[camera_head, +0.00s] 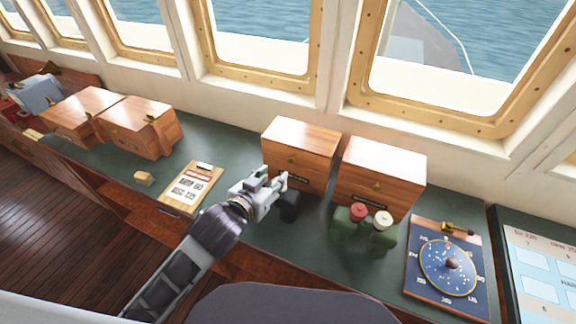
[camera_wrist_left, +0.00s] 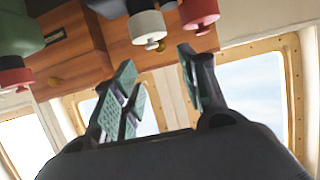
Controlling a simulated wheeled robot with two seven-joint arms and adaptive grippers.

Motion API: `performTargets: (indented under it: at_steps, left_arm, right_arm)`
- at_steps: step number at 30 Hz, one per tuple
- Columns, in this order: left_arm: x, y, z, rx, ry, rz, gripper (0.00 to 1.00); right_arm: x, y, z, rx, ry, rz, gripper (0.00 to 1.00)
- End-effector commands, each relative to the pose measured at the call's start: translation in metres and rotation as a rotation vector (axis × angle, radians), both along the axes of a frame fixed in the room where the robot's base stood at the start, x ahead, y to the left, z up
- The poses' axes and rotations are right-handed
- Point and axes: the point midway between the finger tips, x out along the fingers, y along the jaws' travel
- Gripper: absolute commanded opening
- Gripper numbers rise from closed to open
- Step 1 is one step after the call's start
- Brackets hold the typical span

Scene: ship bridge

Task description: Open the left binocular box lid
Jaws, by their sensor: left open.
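Two reddish-brown wooden boxes stand side by side on the green counter in the head view, both with lids down. The left box (camera_head: 302,141) has a small brass latch on its front; the right box (camera_head: 385,163) is beside it. My left gripper (camera_head: 276,184) is open and empty, just in front of the left box's lower front. The fingers (camera_wrist_left: 158,90) show apart in the wrist view, with wooden box fronts (camera_wrist_left: 80,50) beyond them, upside down. Black binoculars (camera_head: 290,207) stand by the gripper, partly hidden by it. My right gripper is out of view.
Green binoculars (camera_head: 364,231) with red and white caps stand before the right box. A clipboard (camera_head: 189,187) lies left of my arm. Two more wooden boxes (camera_head: 137,125) stand further left. A round chart plate (camera_head: 447,268) lies at right. Windows rise behind.

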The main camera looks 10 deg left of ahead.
Motion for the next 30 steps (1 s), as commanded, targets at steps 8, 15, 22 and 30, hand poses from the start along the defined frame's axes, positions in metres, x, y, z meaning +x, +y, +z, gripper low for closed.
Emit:
performTargets:
  at_steps: [8, 15, 22, 30]
  left_arm:
    - [0.019, -0.007, -0.008, 0.0, 0.001, 0.0, 0.43]
    - [0.039, -0.013, -0.016, 0.0, 0.0, 0.0, 0.43]
    - [0.057, -0.019, -0.024, 0.0, -0.001, -0.001, 0.43]
    - [0.078, -0.026, -0.033, 0.0, 0.0, 0.0, 0.43]
  right_arm:
    - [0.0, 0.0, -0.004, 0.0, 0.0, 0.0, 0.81]
    - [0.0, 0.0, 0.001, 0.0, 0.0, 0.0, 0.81]
    - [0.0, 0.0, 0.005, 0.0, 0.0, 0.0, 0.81]
    - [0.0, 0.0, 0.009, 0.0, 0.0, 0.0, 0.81]
